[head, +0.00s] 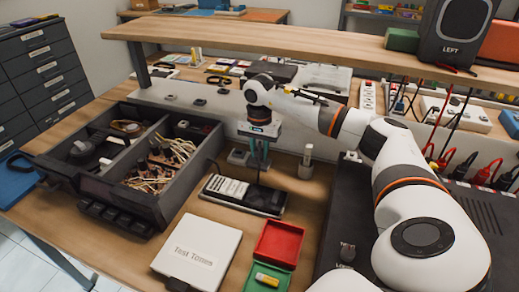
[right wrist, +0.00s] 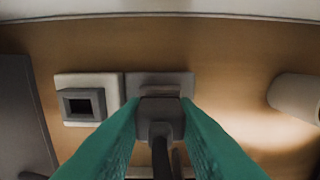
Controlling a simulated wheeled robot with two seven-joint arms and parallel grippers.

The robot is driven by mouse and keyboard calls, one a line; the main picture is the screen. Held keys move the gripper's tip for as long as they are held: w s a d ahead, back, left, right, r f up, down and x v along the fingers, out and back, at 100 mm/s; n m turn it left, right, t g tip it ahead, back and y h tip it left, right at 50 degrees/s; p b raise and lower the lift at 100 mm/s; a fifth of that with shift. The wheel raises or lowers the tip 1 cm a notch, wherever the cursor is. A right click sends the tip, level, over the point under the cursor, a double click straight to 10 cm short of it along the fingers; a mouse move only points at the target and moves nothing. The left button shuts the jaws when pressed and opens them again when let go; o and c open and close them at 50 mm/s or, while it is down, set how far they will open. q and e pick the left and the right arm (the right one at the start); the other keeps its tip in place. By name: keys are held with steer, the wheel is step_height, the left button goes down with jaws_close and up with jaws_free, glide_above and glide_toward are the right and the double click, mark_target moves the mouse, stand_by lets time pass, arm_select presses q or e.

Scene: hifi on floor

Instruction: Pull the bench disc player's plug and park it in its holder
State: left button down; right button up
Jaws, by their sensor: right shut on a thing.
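My right gripper (head: 259,160) points down over the back of the bench, left of centre. In the right wrist view its teal fingers (right wrist: 160,115) are shut on a dark grey plug (right wrist: 160,106) with a black cord. The plug is in front of a dark grey plate (right wrist: 178,82); I cannot tell whether it is seated in it. Beside that plate is a pale block with a square dark opening (right wrist: 84,103); it also shows left of the fingers in the head view (head: 237,157). A flat black device with pale strips (head: 243,195) lies in front. My left gripper is not in view.
A dark divided tray (head: 139,190) with wires stands left. A white "Test Tones" case (head: 196,252) and red-and-green box (head: 278,243) lie in front. A pale cylinder (head: 306,163) stands right of the gripper. A wooden shelf (head: 290,43) runs overhead.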

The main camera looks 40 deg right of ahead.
steer(key=o, duration=1)
steer(key=shift+r+p, duration=2.55)
steer(key=shift+r, duration=6)
